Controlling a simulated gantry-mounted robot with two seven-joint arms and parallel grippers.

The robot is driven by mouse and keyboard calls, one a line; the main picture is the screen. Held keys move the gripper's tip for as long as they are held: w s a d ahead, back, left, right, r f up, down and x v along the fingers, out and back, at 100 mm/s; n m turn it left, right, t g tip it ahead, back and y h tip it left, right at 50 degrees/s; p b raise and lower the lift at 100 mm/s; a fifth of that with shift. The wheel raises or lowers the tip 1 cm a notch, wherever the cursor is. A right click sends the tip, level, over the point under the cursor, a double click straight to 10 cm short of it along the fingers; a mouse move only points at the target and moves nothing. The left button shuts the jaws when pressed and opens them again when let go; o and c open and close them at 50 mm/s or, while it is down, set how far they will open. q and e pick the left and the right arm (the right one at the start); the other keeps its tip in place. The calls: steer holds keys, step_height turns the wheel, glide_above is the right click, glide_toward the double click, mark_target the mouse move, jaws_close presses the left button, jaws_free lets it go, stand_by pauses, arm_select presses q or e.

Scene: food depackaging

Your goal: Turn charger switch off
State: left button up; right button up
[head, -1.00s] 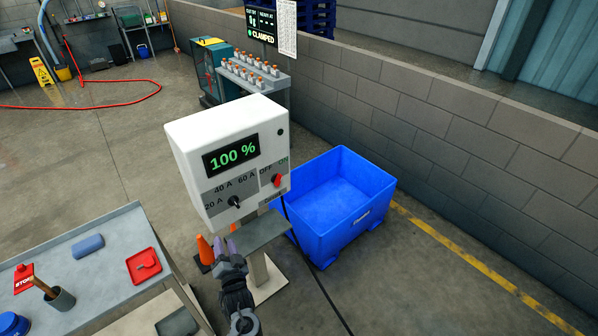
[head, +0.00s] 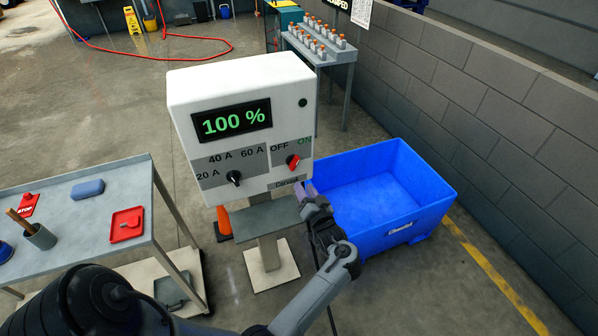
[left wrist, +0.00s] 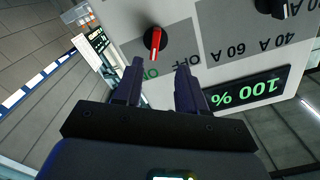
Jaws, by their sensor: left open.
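The charger (head: 245,85) is a white box on a post. Its display reads 100 %. The red charger switch (head: 293,161) sits at the panel's right, under the OFF and ON labels, and its handle points toward ON. It also shows in the left wrist view (left wrist: 155,41), where the panel appears upside down. My left gripper (head: 303,188) is just below the switch, in front of the box's lower right corner. In the left wrist view its two fingers (left wrist: 159,70) are apart and empty, with the switch beyond them. My right gripper is not in view.
A black current dial (head: 234,178) is left of the switch. A small shelf (head: 268,221) juts out below the box. A blue bin (head: 436,206) stands right of the charger, near a block wall. A grey table (head: 75,232) is at left, and an orange cone (head: 224,222) is beside the post.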

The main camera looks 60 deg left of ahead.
mark_target(296, 165)
arm_select(q)
steer(key=w+a, duration=0.1)
steer(key=a, duration=0.2)
steer(key=w+a, duration=0.1)
steer(key=a, duration=0.3)
steer(key=w+a, duration=0.1)
steer(key=a, duration=0.2)
steer(key=shift+w+a+r, duration=0.25)
steer(key=shift+a+r, duration=0.05)
steer(key=shift+r, duration=0.1)
jaws_close()
